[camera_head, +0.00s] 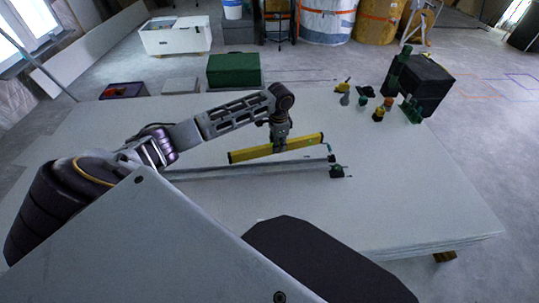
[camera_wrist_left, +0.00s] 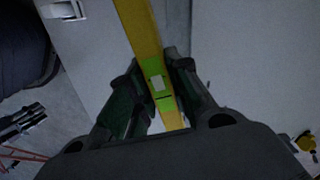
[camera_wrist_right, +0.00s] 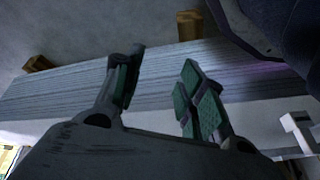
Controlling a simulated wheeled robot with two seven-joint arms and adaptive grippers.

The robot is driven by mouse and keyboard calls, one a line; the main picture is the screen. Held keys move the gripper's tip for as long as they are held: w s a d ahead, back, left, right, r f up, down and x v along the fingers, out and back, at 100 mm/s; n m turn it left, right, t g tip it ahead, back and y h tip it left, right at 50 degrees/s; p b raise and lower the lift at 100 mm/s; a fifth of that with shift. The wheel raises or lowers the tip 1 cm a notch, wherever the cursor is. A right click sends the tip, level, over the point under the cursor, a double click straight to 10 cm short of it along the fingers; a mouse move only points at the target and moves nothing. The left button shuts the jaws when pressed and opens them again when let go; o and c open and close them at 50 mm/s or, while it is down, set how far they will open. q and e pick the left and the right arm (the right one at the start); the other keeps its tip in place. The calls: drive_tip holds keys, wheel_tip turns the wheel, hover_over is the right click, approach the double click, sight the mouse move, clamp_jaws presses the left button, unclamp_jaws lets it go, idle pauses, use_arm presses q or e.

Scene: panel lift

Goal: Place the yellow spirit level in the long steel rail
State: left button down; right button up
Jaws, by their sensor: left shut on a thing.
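The yellow spirit level (camera_head: 250,154) is held level over the pale panel table, just behind the long steel rail (camera_head: 245,171) in the head view. My left gripper (camera_head: 279,145) comes down on the level's middle and is shut on it. In the left wrist view the level (camera_wrist_left: 140,30) runs between the two fingers (camera_wrist_left: 160,90), its green vial window between them. The rail lies along the table, with a dark green piece at its right end. Whether the level touches the rail cannot be told. My right gripper (camera_wrist_right: 155,85) is open and empty beside the stacked panel edge.
The panel table (camera_head: 420,190) is clear at the right front. A black box (camera_head: 425,85) and several small coloured items stand at its back right. A green box (camera_head: 233,70) and a white crate (camera_head: 176,36) stand beyond the back edge.

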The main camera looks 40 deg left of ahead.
use_arm(q)
drive_tip(key=w+a+f+m+b, duration=0.1)
drive_tip(key=a+f+m+b, duration=0.1)
drive_tip(key=a+f+b, duration=0.3)
drive_tip(key=shift+w+f+b, duration=0.35)
drive_tip(key=shift+f+b, duration=0.15)
drive_tip(key=shift+f, duration=0.35)
use_arm(e)
drive_tip(key=a+r+y, duration=0.1)
drive_tip(key=a+r, duration=0.2)
drive_tip(key=r, duration=0.5)
drive_tip(key=shift+w+r+t, duration=0.35)
drive_tip(key=shift+r+t, duration=0.05)
use_arm(q)
wheel_tip(320, 180, down, 6)
drive_tip(key=b, duration=0.2)
drive_tip(key=shift+f+b, duration=0.15)
drive_tip(key=shift+b, duration=0.25)
use_arm(e)
drive_tip(key=shift+t+y, duration=0.5)
drive_tip(key=shift+t, duration=0.1)
drive_tip(key=shift+w+a+f, duration=0.1)
drive_tip(key=shift+a+f, duration=0.1)
drive_tip(key=shift+f, duration=0.75)
drive_tip(key=shift+w+a+f, duration=0.1)
drive_tip(key=shift+a+f, duration=0.1)
drive_tip(key=shift+f, duration=0.75)
drive_tip(key=shift+a+f, duration=0.2)
drive_tip(key=shift+f, duration=0.75)
